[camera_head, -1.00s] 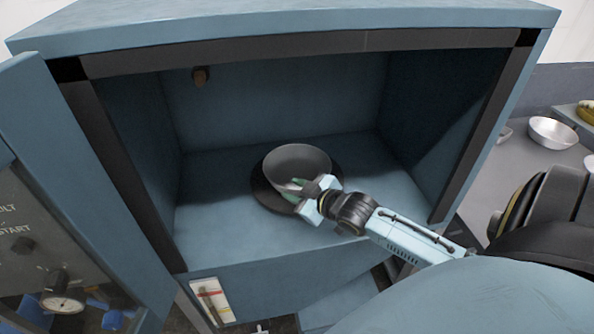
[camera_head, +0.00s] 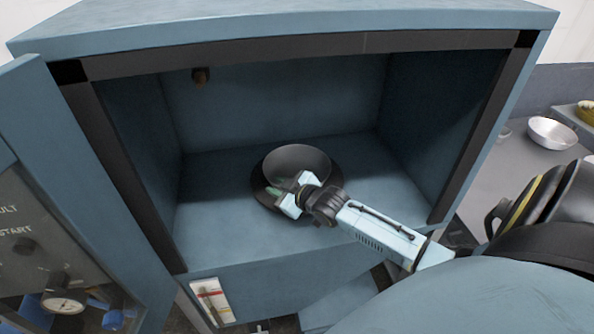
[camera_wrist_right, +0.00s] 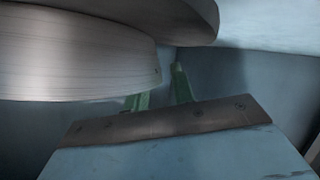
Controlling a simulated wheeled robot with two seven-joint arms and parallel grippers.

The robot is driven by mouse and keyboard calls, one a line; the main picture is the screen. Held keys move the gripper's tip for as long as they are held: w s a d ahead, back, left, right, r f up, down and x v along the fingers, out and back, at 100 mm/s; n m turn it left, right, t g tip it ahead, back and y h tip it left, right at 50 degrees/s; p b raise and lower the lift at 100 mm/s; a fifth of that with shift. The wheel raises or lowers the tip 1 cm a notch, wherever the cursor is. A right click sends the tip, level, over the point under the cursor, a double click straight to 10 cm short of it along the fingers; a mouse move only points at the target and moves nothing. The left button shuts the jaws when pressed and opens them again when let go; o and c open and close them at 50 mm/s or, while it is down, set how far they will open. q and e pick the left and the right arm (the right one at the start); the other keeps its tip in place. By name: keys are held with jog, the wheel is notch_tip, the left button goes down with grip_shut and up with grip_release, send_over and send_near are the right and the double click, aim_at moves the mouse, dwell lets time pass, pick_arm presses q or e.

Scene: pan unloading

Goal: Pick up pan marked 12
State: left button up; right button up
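A dark round pan (camera_head: 296,158) sits on a dark round plate (camera_head: 262,193) on the floor of the blue cabinet. It also shows in the right wrist view (camera_wrist_right: 75,55); no number 12 is readable on it. My right gripper (camera_head: 287,187) is at the pan's near rim, its green fingers partly hidden. In the right wrist view the fingers (camera_wrist_right: 160,88) stand apart with a gap between them, close beside the pan's wall. The left finger's tip is hidden by the pan. I cannot tell whether they touch it. My left gripper is in neither view.
The blue cabinet (camera_head: 285,22) has walls on both sides and a front sill below the opening. Its open door (camera_head: 75,170) stands at the left. The cabinet floor beside the pan is clear.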

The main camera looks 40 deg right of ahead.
grip_shut()
